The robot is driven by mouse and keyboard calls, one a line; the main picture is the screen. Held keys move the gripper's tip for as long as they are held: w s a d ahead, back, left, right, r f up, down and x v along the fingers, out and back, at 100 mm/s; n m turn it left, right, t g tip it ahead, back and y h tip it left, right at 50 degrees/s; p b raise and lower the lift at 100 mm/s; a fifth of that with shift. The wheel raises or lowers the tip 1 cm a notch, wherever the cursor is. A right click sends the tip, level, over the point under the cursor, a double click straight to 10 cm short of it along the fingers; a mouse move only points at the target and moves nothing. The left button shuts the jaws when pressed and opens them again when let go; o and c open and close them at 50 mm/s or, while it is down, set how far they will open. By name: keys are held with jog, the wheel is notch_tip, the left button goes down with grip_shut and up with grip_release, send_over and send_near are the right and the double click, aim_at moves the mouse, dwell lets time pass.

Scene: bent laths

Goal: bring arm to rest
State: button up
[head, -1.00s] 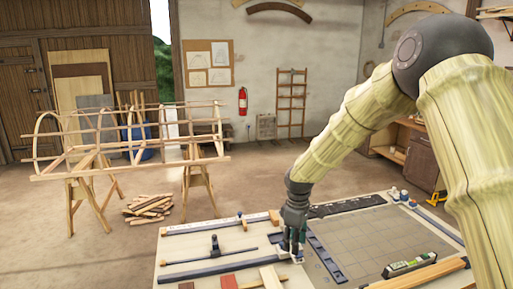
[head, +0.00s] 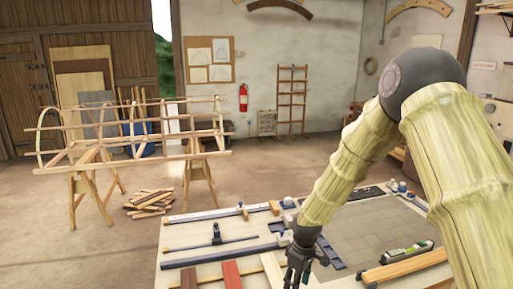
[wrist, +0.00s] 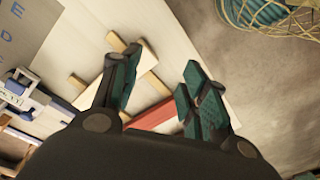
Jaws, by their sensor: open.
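My gripper (head: 298,272) hangs over the front part of the workbench (head: 183,243) in the head view, at the end of my bamboo-like arm. In the wrist view my gripper (wrist: 160,80) has its two teal-padded fingers spread apart. Nothing is held between them. Below it are a red strip (wrist: 158,113) and pale wooden strips on the bench top. In the head view the red strip (head: 232,275) lies left of the gripper. The gripper covers part of the bench there.
A dark blue bar (head: 215,256) and clamps lie at the bench's left. A gridded mat (head: 375,235) and a green level (head: 408,253) lie at its right. A lath frame (head: 130,140) stands on trestles behind. A netted basket (wrist: 265,15) shows beyond the bench edge in the wrist view.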

jog(key=s+d+f+m+b, duration=0.1)
jog(key=s+f+m+b, duration=0.1)
jog(key=s+f, duration=0.65)
jog(key=s+d+f+m+b, duration=0.1)
jog(key=s+f+m+b, duration=0.15)
jog(key=s+f, duration=0.65)
jog(key=s+d+f+m+b, duration=0.3)
jog(key=s+f, duration=0.5)
jog(key=s, duration=0.4)
jog(key=s+d+f+m+b, duration=0.3)
jog(key=s+f, duration=0.6)
jog(key=s, duration=0.3)
jog(key=shift+d+h+b, duration=0.4)
jog(key=shift+d+b, duration=0.15)
jog(key=shift+d, duration=0.35)
